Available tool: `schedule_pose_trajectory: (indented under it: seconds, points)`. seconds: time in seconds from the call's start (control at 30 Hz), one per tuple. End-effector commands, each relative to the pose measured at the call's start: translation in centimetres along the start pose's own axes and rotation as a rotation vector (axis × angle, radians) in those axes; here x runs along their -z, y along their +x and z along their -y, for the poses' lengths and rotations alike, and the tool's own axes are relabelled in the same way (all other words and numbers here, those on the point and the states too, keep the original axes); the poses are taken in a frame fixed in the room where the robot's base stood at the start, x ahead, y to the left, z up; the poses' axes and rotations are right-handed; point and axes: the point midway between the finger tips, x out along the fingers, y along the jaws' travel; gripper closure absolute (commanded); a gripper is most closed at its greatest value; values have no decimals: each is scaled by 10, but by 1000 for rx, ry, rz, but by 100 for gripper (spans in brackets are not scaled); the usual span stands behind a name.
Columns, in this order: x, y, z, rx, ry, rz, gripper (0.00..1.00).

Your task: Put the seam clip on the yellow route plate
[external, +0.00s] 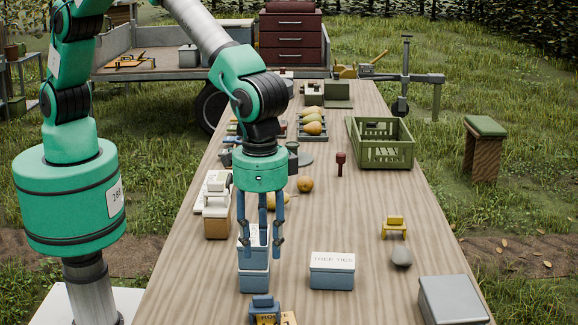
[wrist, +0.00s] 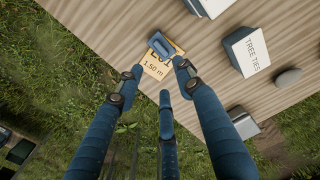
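A small blue clip-shaped block (external: 263,302), which looks like the seam clip, sits on the far part of the yellow route plate (external: 288,319) at the bottom edge of the external view. In the wrist view the blue clip (wrist: 163,44) covers the upper-left part of the plate (wrist: 156,68), whose printing reads 1.50 m. My gripper (external: 262,242) points down with its three blue fingers spread and nothing between them. In the wrist view its fingertips (wrist: 160,77) are apart around the near side of the plate, with the clip beyond them.
Farther right are a yellow clip-like piece (external: 394,227), a grey stone (external: 401,257) and a grey box (external: 452,300). A green crate (external: 385,155) stands farther back.

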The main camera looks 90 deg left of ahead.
Motion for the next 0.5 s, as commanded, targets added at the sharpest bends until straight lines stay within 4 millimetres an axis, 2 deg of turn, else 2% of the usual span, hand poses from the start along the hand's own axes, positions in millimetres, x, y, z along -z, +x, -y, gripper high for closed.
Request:
schedule_pose_trajectory:
  seconds: [0.17,0.27,0.37,0.5]
  points:
    - [3,-13,10,-6,-2,-7,63]
    - [5,-30,24,-14,-3,-17,63]
    - [8,-54,46,-24,-4,-31,63]
    - [8,-96,86,-41,-5,-58,63]
